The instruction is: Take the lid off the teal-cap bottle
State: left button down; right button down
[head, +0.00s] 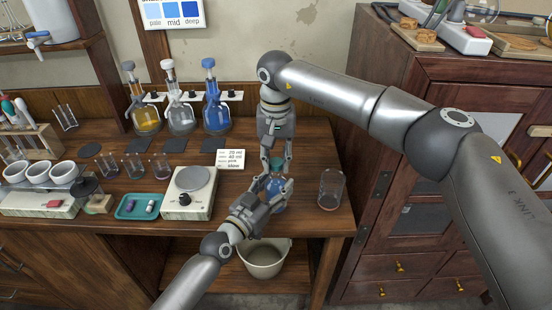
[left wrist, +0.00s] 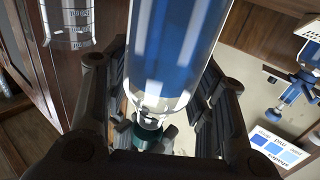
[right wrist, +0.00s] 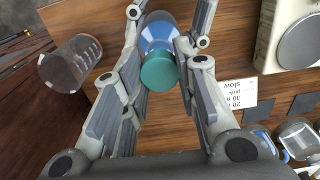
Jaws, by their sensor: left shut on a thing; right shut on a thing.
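The teal-cap bottle (head: 280,193) is clear with blue liquid and stands near the table's front edge in the head view. Its teal cap (right wrist: 160,72) faces the camera in the right wrist view. My left gripper (head: 268,190) is shut on the bottle's body, which fills much of the left wrist view (left wrist: 175,50). My right gripper (head: 276,162) comes from above, shut on the cap with a finger on either side. The cap also shows low in the left wrist view (left wrist: 148,134). I cannot tell whether it is loosened.
An empty glass beaker (head: 331,188) stands close to the right of the bottle. A scale (head: 188,195) and a note card (head: 230,158) are to the left. A bucket (head: 264,260) sits below the front edge. Stoppered flasks (head: 215,105) stand at the back.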

aim_at(276, 162)
jog(key=shift+r, duration=1.95)
pick_arm(q)
jog(key=c, duration=0.5)
grip_release()
jog(key=shift+c, duration=0.2)
